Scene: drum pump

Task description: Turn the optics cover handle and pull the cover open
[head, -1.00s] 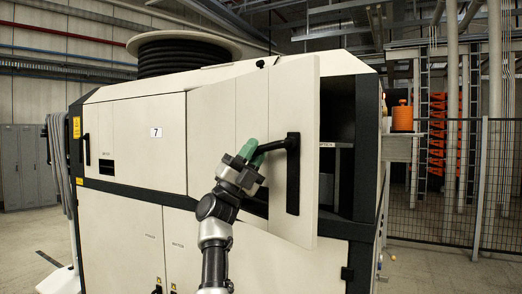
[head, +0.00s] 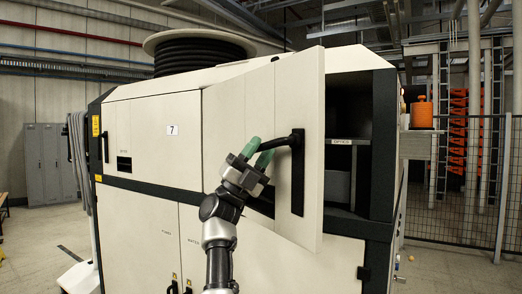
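The optics cover (head: 262,110) is a white panel on the upper right of the machine. It stands swung out from the cabinet, with a dark opening (head: 352,105) showing behind its right edge. The black handle (head: 280,143) on the cover has its lever turned out to the left of its upright black plate (head: 297,185). The fingers hide the lever's tip.
The white machine cabinet (head: 150,240) fills the middle, with a black hose reel (head: 200,50) on top. An orange container (head: 421,114) stands on a ledge at right. A wire fence (head: 460,190) stands beyond.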

